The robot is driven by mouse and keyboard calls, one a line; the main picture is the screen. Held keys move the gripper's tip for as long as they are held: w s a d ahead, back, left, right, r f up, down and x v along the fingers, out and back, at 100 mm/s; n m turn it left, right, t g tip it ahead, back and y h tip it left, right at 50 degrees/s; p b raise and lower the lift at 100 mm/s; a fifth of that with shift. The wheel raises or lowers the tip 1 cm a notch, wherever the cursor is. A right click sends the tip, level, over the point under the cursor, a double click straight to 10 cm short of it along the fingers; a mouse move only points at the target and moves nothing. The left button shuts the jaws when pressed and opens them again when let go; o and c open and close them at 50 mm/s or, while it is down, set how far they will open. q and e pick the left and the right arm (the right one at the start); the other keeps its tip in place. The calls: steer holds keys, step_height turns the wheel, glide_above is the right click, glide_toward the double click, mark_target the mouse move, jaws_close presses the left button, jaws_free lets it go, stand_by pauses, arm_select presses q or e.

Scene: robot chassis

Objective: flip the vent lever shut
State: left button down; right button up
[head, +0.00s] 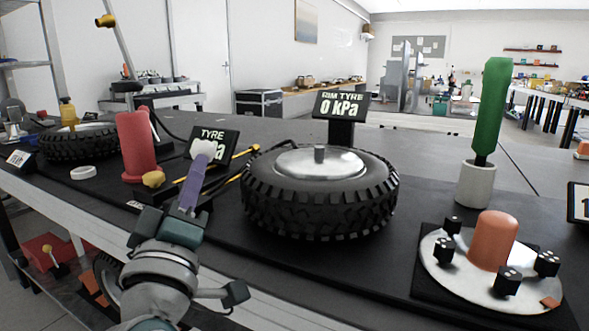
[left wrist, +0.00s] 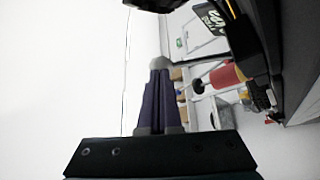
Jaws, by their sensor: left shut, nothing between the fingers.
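No part is clearly marked as the vent lever. A yellow knob (head: 153,179) sits at the foot of a red cylinder (head: 136,145) and may belong to it. A yellow bar (head: 243,153) lies between the tyre displays, partly hidden behind my left gripper. My left gripper (head: 205,150), with purple fingers and pale tips, is shut and empty, pointing up in front of the small tyre display (head: 212,140). In the left wrist view its fingers (left wrist: 160,64) are together, with the red cylinder (left wrist: 226,75) to their right. My right gripper is out of view.
A large tyre (head: 320,205) with a metal rim lies right of my left gripper, below a display reading 0 kPa (head: 341,105). A green-handled tool (head: 491,105) and a round metal plate with an orange cylinder (head: 493,240) stand at right. Another tyre (head: 80,143) lies at left.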

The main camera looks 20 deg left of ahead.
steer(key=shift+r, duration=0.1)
arm_select(q)
steer(key=shift+a+r+n+g+p, duration=0.4)
steer(key=shift+r+n+p, duration=0.25)
steer(key=shift+p, duration=0.45)
steer(key=a+r+n+g+p, duration=0.1)
steer(key=a+n+g+p, duration=0.4)
steer(key=p, duration=0.6)
steer(key=a+n, duration=0.2)
steer(key=n, duration=0.1)
steer(key=shift+w+r+n+h+p, duration=0.3)
steer(key=shift+r+n+h, duration=0.05)
steer(key=shift+h, duration=0.05)
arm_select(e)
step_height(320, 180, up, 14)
arm_select(q)
steer(key=shift+r, duration=0.1)
